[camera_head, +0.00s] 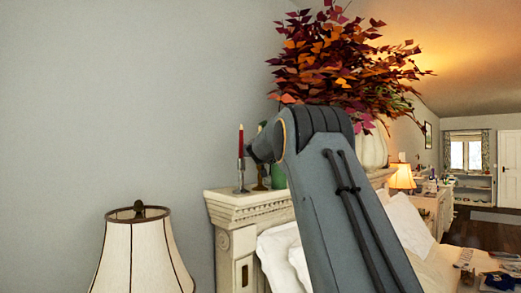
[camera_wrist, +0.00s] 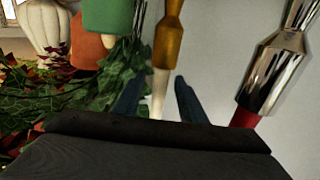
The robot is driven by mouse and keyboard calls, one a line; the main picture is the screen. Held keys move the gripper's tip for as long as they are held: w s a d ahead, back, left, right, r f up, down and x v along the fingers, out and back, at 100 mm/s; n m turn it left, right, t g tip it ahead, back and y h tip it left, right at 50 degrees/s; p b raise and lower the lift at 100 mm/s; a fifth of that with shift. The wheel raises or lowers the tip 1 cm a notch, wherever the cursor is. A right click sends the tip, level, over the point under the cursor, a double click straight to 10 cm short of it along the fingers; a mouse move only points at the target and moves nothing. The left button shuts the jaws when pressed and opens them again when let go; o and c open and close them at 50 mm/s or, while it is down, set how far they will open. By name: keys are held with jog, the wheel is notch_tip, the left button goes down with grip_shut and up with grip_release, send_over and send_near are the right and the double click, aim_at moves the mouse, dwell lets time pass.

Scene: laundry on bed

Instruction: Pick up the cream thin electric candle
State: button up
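The cream thin electric candle (camera_wrist: 159,92) shows in the wrist view, with the picture upside down, below a gold-brown holder (camera_wrist: 168,35). My gripper (camera_wrist: 158,100) is open, with one dark blue finger on each side of the candle. Gaps show between candle and fingers, so neither visibly touches it. The candle's tip end is hidden behind the dark gripper body.
A silver holder (camera_wrist: 274,70) with a red candle (camera_wrist: 244,118) stands close beside; in the head view the red candle (camera_head: 240,140) is upright. A green object (camera_wrist: 107,18), an orange object (camera_wrist: 88,51) and leaves (camera_wrist: 60,105) crowd the other side. A lamp (camera_head: 140,255) stands at lower left.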

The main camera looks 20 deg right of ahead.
jog(key=c, duration=0.9)
grip_shut()
jog(key=shift+r, duration=0.2)
